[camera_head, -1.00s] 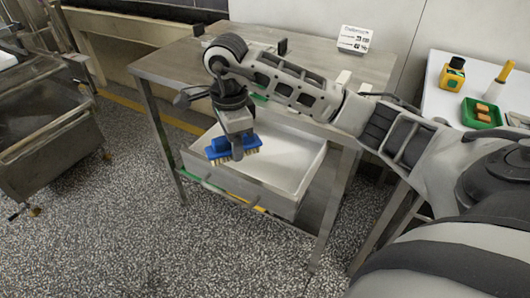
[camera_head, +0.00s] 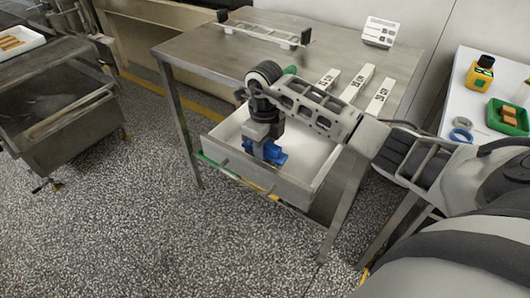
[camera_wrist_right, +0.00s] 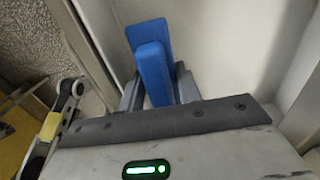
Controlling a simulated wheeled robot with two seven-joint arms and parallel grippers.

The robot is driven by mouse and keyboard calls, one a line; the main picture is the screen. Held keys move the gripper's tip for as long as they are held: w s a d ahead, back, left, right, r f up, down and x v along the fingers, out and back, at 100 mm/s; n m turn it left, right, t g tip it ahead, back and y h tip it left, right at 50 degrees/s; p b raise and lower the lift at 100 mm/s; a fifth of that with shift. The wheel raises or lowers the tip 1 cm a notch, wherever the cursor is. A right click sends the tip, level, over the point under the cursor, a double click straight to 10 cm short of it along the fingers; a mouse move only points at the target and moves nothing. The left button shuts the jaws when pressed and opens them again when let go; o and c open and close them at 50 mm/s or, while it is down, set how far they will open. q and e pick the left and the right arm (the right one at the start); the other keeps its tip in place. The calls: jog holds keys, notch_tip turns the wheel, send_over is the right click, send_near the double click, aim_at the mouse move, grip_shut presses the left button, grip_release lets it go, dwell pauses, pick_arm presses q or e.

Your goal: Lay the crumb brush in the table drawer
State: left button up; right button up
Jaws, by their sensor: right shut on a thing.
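The crumb brush (camera_head: 277,153) is blue and sits inside the open, pale table drawer (camera_head: 318,150), near its front wall. My right gripper (camera_head: 266,150) points down into the drawer and is shut on the brush. In the right wrist view the brush (camera_wrist_right: 152,68) has its handle between the two fingers (camera_wrist_right: 157,88), with the pale drawer floor (camera_wrist_right: 215,45) beyond. Whether the brush touches the floor I cannot tell. Its bristles are hidden. My left gripper is not in view.
The steel table (camera_head: 215,52) above the drawer carries a metal rack (camera_head: 262,35), several labelled strips (camera_head: 353,84) and a sign (camera_head: 380,32). A white side table at right holds a yellow bottle (camera_head: 481,73) and a green tray (camera_head: 507,117). A steel cart stands at left.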

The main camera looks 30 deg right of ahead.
jog(key=shift+f, duration=1.15)
jog(key=shift+f, duration=0.2)
jog(key=o, duration=0.7)
jog(key=shift+o, duration=0.2)
jog(key=shift+r, duration=0.1)
